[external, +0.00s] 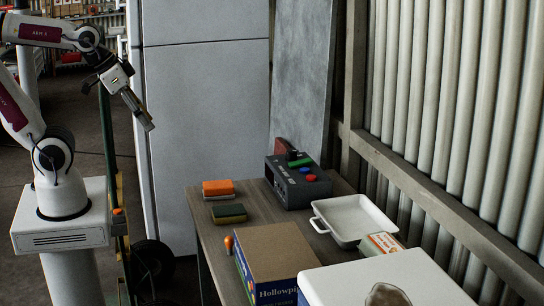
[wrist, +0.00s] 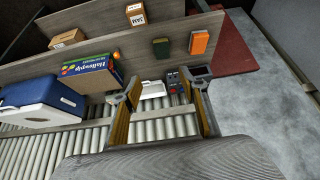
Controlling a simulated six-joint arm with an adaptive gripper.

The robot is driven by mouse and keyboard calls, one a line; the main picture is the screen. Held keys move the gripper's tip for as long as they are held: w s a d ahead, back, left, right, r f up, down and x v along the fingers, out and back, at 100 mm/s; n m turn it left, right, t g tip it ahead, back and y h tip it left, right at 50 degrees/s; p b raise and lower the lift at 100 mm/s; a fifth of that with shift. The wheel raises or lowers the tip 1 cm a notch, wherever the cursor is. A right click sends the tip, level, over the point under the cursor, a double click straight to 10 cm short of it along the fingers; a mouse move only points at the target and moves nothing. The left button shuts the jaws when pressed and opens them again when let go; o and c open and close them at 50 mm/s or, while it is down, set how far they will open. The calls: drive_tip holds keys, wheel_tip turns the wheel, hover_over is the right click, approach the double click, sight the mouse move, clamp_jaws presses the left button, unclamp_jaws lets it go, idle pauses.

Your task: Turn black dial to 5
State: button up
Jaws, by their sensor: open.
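A dark grey control box (external: 285,184) stands at the back of the wooden table in the external view, with coloured buttons and small dark controls on its sloped top. The black dial is too small to make out for certain, and its setting cannot be read. In the wrist view the control box (wrist: 172,78) is small and far off, seen between the fingers. My gripper (external: 148,126) is open and empty. It hangs in the air to the left of the table, well apart from the box.
The table (external: 212,250) also holds an orange sponge block (external: 218,188), a green one (external: 229,213), a white tray (external: 322,224) beside the control box and a cardboard box (external: 270,249). A ribbed wall (external: 450,110) bounds the right side. A tall grey cabinet (external: 205,110) stands behind.

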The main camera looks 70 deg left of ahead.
drive_tip(key=w+a+f+n+t+y, duration=0.15)
drive_tip(key=w+a, duration=0.25)
drive_tip(key=w, duration=0.9)
drive_tip(key=w+a+f+t, duration=0.2)
drive_tip(key=w+a+f, duration=0.1)
drive_tip(key=w, duration=1.1)
drive_tip(key=w+a+f+t, duration=0.2)
drive_tip(key=w+a+f, duration=0.35)
drive_tip(key=w, duration=0.25)
drive_tip(key=n+t+y, duration=0.1)
drive_tip(key=t+y, duration=0.1)
approach(289, 151)
drive_tip(key=x, duration=0.3)
drive_tip(key=shift+w+d+r+g, duration=0.1)
drive_tip(key=shift+w+r+g, duration=0.05)
drive_tip(key=shift+g, duration=0.1)
drive_tip(key=shift+x, duration=3.85)
drive_tip(key=c, duration=1.1)
